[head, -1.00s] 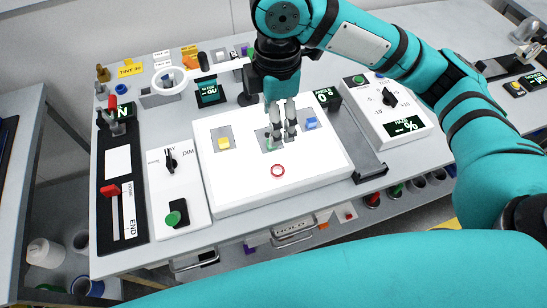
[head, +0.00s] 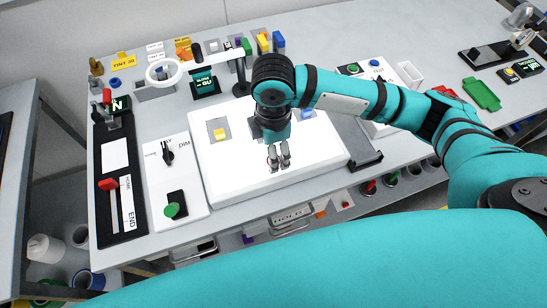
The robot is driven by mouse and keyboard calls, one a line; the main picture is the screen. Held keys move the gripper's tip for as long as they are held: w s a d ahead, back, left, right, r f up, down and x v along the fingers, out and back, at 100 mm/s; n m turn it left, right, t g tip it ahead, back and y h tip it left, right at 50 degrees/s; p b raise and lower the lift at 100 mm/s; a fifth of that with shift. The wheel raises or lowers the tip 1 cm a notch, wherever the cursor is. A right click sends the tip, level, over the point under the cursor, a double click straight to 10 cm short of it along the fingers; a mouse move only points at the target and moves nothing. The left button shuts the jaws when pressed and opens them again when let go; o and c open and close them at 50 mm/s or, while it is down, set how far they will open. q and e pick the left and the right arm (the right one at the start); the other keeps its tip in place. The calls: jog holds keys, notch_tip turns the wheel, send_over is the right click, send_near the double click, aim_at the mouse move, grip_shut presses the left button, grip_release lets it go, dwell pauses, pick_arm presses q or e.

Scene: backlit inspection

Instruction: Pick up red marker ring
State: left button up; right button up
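The red marker ring (head: 268,161) is almost fully hidden by my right gripper on the bright white light panel (head: 236,178); only a trace of red shows beside the fingertips. My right gripper (head: 279,166) points down with its tips at the ring's place. Its two fingers stand a little apart, with a narrow gap between them. I cannot tell whether they touch the ring. My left gripper is not in view.
A yellow block (head: 219,134) lies on a grey pad on the panel, and a blue block (head: 307,113) lies behind my wrist. A ring lamp (head: 163,72) stands at the back left. A dial box (head: 168,152) flanks the panel.

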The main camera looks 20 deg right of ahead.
jog(key=shift+s+f, duration=0.2)
jog(key=shift+f, duration=0.95)
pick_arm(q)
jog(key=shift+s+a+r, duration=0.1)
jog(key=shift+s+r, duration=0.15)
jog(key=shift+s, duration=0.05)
pick_arm(e)
jog(key=shift+f, duration=0.35)
jog(key=shift+c, duration=0.4)
jog(key=c, duration=0.8)
jog(key=shift+r, duration=0.15)
